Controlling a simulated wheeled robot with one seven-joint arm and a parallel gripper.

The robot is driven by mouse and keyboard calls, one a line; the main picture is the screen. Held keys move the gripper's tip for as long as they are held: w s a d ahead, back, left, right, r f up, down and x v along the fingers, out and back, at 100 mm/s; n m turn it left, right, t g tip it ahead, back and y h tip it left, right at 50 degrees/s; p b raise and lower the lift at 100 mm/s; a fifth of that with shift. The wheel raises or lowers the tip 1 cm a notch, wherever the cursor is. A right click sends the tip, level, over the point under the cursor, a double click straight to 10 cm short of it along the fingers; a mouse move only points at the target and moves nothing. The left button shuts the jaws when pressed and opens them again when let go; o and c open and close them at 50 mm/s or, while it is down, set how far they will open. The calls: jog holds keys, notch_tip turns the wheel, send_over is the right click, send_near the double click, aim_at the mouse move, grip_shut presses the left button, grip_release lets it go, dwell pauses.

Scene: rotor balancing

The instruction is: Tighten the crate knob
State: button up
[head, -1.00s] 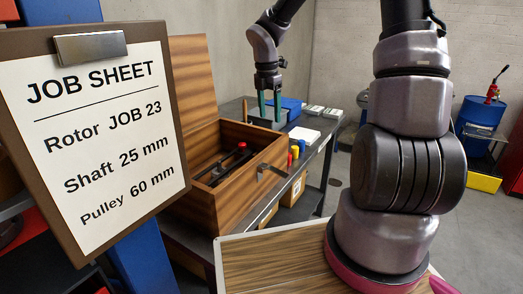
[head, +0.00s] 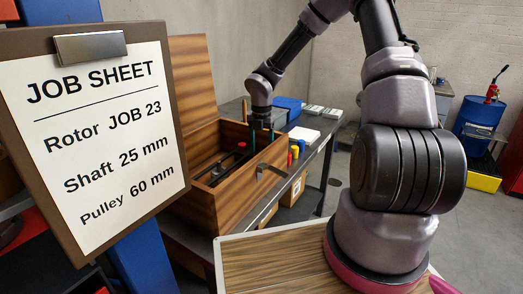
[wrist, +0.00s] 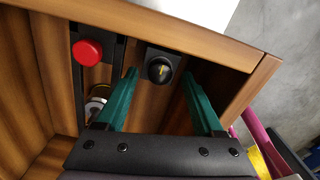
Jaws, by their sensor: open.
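The wooden crate (head: 262,181) stands open on the bench in the head view, its lid tipped up behind it. In the wrist view its inside holds a black round knob (wrist: 160,69) with a yellow mark, on a dark block near one wall. A red knob (wrist: 88,52) sits on a dark bar to its left. My gripper (wrist: 159,77) is open and empty, with green fingers pointing into the crate. In the picture the black knob lies between the fingertips; I cannot tell how far below them it is. In the head view the gripper (head: 262,136) is over the crate's far right end.
A job sheet (head: 92,130) on a clipboard stands close on the left. Yellow, red and blue items (head: 294,153) stand beside the crate.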

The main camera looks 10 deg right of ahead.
jog(key=shift+f, duration=0.55)
grip_shut()
